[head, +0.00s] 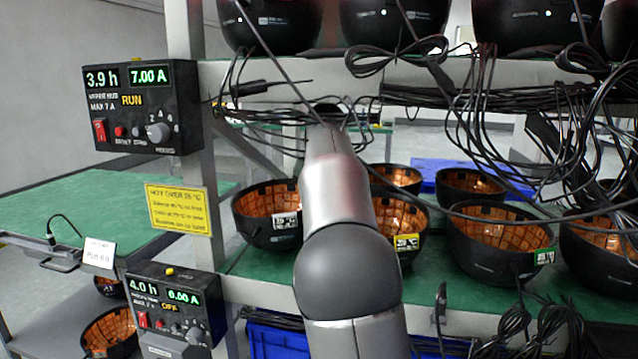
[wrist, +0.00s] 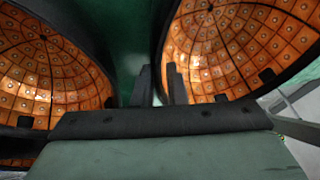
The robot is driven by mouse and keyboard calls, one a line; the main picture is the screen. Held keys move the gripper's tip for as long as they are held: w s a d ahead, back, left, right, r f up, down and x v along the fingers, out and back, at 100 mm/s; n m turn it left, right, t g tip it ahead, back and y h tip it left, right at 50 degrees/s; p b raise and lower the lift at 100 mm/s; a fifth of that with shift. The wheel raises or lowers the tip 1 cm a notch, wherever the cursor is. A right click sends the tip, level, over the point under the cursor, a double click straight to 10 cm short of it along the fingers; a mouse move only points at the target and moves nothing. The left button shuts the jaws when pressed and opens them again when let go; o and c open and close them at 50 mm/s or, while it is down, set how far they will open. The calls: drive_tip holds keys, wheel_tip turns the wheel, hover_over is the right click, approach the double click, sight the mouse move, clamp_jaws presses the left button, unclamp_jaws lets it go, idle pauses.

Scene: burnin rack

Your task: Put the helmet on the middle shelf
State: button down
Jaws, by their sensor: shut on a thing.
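In the wrist view, the two dark fingers of my gripper (wrist: 160,86) straddle the black rim of the right-hand helmet (wrist: 225,45), with its orange, dotted lining facing the camera. Another open helmet (wrist: 45,75) is to the left, with a narrow gap between them. In the head view, my arm hides the gripper. Several black helmets with orange linings sit open side up on the green middle shelf (head: 240,268): one with a white tag (head: 262,226) left of my arm, one with a yellow tag (head: 412,228) right of it. Which one I hold is unclear.
Black helmets (head: 400,22) stand on the upper shelf. Loose cables (head: 490,120) hang over the right side. A control box reading RUN (head: 150,128) is at the left, another box (head: 180,310) below it. A green bench (head: 80,210) stands at the left.

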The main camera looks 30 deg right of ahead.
drive_tip(key=f+b, duration=0.1)
drive_tip(key=b, duration=0.2)
drive_tip(key=shift+f, duration=0.4)
drive_tip(key=shift+r, duration=0.1)
drive_tip(key=c, duration=1.5)
unclamp_jaws()
drive_tip(key=shift+o, duration=0.2)
drive_tip(key=shift+s+a+r, duration=0.1)
drive_tip(key=shift+s+r, duration=0.1)
drive_tip(key=shift+r, duration=0.3)
drive_tip(key=s+a, duration=0.3)
drive_tip(key=s, duration=0.8)
drive_tip(key=shift+s+a, duration=0.15)
drive_tip(key=shift+s, duration=0.2)
drive_tip(key=shift+r, duration=0.1)
